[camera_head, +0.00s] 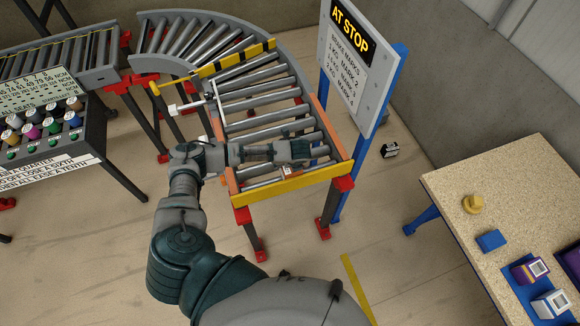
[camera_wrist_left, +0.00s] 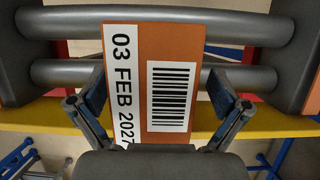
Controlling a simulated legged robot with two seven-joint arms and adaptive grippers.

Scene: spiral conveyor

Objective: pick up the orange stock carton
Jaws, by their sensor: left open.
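The orange stock carton (camera_wrist_left: 168,45) fills the middle of the left wrist view. It has a white label reading "03 FEB 2027" and a barcode, and lies over the metal rollers. My left gripper (camera_wrist_left: 157,80) is open, with one finger on each side of the carton; whether either finger touches it I cannot tell. In the head view my left gripper (camera_head: 298,150) is over the near end of the roller conveyor (camera_head: 270,105), and the carton is mostly hidden beneath it. My right gripper is not in view.
A yellow bar (camera_head: 292,186) closes the conveyor's near end. An "AT STOP" sign (camera_head: 350,60) on a blue post stands close to the right of the gripper. A table (camera_head: 500,185) with small boxes is at right; a rack of coloured pots (camera_head: 45,128) is at left.

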